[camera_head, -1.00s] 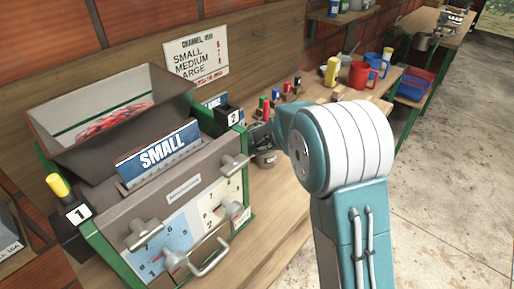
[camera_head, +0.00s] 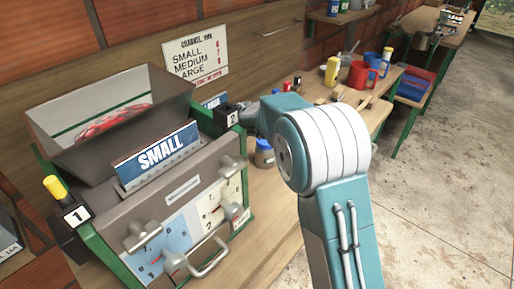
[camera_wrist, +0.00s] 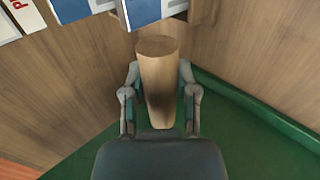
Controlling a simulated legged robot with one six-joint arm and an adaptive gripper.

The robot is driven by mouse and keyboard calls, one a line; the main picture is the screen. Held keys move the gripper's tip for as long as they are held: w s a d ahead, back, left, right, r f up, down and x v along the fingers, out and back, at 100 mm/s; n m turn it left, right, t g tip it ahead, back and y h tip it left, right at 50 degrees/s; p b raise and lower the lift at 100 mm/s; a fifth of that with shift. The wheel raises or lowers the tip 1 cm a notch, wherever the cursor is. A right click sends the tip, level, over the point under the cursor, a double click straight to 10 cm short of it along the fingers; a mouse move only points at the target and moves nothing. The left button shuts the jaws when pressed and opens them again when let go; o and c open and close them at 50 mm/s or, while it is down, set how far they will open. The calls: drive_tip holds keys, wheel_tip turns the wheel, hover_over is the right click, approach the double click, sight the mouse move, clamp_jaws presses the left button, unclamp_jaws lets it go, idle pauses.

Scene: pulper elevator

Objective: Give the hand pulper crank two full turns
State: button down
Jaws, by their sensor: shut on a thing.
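The hand pulper (camera_head: 180,192) stands at the left in the head view, a grey and green box with an open hopper (camera_head: 75,115) holding red cherries. Its crank arm is hidden in the head view. In the wrist view, a wooden cylindrical handle (camera_wrist: 157,50), which looks like the crank's grip, stands between the fingers. My gripper (camera_wrist: 158,84) is shut on it, one finger on each side. In the head view my arm reaches behind the black block marked 2, and the fingers are mostly hidden there.
A small blue-lidded jar (camera_head: 264,153) stands beside the pulper, below my arm. Knobs and a metal handle (camera_head: 208,258) stick out of the pulper's front. A yellow bottle (camera_head: 332,71) and a red pot (camera_head: 358,75) stand on the bench behind. The floor at right is clear.

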drive_tip(key=shift+a+r, duration=0.2)
drive_tip(key=shift+r, duration=0.05)
drive_tip(key=shift+w+a+r, duration=0.1)
drive_tip(key=shift+a+r, duration=0.3)
drive_tip(key=shift+r, duration=0.45)
drive_tip(key=shift+w+a+r, duration=0.1)
drive_tip(key=shift+a+r, duration=0.25)
drive_tip(key=shift+r, duration=0.45)
drive_tip(key=shift+s+a+r, duration=0.1)
drive_tip(key=shift+a+r, duration=0.05)
drive_tip(key=shift+r, duration=0.8)
drive_tip(key=shift+a+r, duration=0.1)
drive_tip(key=shift+r, duration=0.8)
